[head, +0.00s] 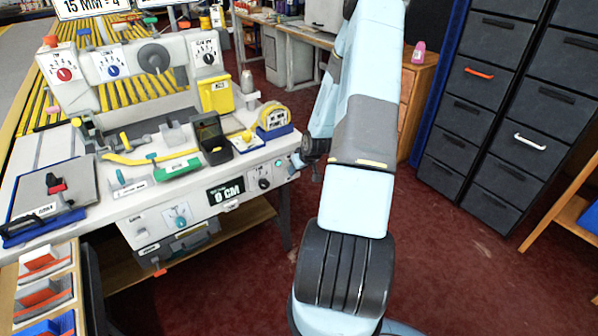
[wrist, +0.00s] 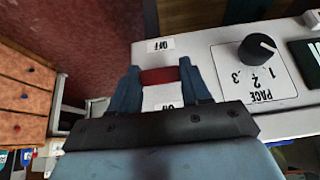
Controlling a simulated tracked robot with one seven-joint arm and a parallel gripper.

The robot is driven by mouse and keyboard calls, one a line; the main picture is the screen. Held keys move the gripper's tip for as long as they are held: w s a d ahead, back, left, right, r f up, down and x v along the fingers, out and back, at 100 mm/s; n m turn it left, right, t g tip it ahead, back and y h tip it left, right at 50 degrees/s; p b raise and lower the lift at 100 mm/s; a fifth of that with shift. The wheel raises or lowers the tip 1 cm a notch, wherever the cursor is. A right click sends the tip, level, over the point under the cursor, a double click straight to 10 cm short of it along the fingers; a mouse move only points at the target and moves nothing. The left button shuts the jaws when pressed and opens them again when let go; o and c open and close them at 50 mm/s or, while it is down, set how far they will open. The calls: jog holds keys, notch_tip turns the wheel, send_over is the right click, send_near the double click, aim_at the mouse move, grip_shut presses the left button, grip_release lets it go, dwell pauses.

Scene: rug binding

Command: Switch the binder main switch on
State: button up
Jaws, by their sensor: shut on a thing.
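The binder (head: 150,228) stands at the left in the head view. In the wrist view a red switch (wrist: 159,76) sits on its white panel between an OFF label (wrist: 161,45) and an ON label (wrist: 167,106), both upside down. My gripper (wrist: 160,72) is shut on the red switch, one blue finger on each side. In the head view my gripper (head: 297,160) is at the right end of the binder's front panel. The switch is hidden there, and I cannot tell its exact setting.
The PACE knob (wrist: 257,48) is beside the switch, with a dark display (head: 226,192) beyond it. A wooden cabinet (head: 415,90) and dark drawers (head: 480,100) stand behind my arm. The red floor (head: 470,260) on the right is clear.

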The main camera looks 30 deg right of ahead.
jog(key=shift+w+r, duration=0.15)
jog(key=shift+w, duration=0.1)
dwell(0.3)
jog(key=o, duration=1.1)
jog(key=shift+c, duration=0.2)
jog(key=shift+s, duration=0.1)
jog(key=v, duration=1.3)
jog(key=shift+r, duration=0.35)
